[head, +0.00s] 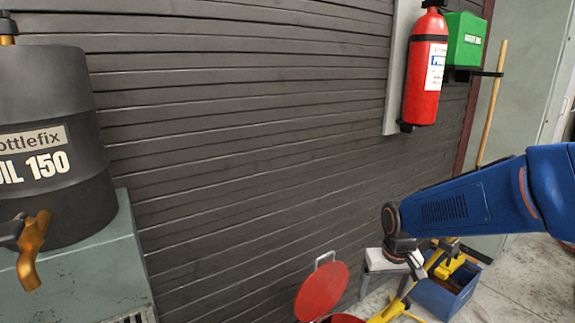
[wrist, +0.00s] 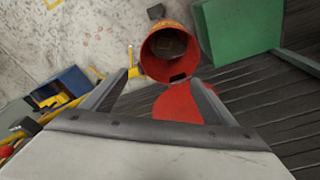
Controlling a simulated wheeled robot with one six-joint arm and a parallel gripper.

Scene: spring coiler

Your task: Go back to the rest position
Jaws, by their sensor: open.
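My blue arm reaches in from the right in the head view, bent down at its dark wrist. My gripper (head: 418,266) hangs low, past the wrist joint, and is small in that view. In the wrist view its two grey fingers (wrist: 158,92) stand wide apart with nothing between them that they touch. Beyond the fingers is an open red bin (wrist: 168,52) with its round red lid (wrist: 180,104). The lid also shows upright in the head view (head: 322,292), left of the gripper.
A dark oil drum (head: 45,110) with a brass tap stands on a grey-green cabinet (head: 95,265) at left. A fire extinguisher (head: 425,75) and green box (head: 465,40) hang on the slatted wall. A blue crate (head: 446,296) and yellow equipment (head: 392,311) sit near the gripper.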

